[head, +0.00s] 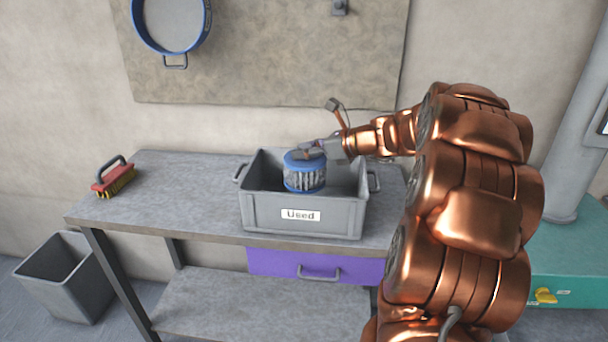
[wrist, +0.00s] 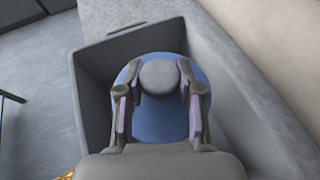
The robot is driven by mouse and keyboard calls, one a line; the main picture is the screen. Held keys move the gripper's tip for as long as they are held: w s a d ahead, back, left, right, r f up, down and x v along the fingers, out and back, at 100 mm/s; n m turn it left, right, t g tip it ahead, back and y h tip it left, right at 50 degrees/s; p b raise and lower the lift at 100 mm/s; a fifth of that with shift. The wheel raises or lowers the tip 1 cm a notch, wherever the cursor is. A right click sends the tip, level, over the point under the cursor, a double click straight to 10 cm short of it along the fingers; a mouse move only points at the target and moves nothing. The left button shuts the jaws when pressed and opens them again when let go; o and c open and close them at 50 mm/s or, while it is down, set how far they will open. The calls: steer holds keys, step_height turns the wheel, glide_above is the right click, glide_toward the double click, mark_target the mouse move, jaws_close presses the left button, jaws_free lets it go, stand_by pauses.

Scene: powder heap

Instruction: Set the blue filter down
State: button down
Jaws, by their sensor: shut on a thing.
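The blue filter (head: 304,174) has blue end caps and a pleated grey side. In the head view it is upright within the opening of the grey crate (head: 262,213) labelled "Used". My gripper (head: 312,149) is at its top, coming from the right. In the wrist view my gripper (wrist: 160,100) is shut on the grey knob on top of the blue filter (wrist: 158,127), one finger on each side. The walls of the grey crate (wrist: 92,100) surround the filter. The crate's front wall hides the crate floor, so I cannot tell whether the filter touches it.
The crate stands on a grey workbench (head: 180,190). A red brush (head: 113,178) lies at the bench's left end, with clear top between. A purple drawer (head: 290,265) is below. A grey bin (head: 68,275) stands on the floor at left. A round blue-rimmed sieve (head: 172,22) hangs on the wall.

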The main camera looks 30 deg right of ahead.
steer(key=shift+d+f, duration=0.1)
steer(key=shift+f, duration=2.45)
steer(key=shift+f, duration=0.6)
steer(key=c, duration=0.7)
jaws_free()
steer(key=shift+c, duration=0.2)
steer(key=shift+r, duration=0.45)
steer(key=v, duration=1.2)
steer(key=shift+r, duration=0.1)
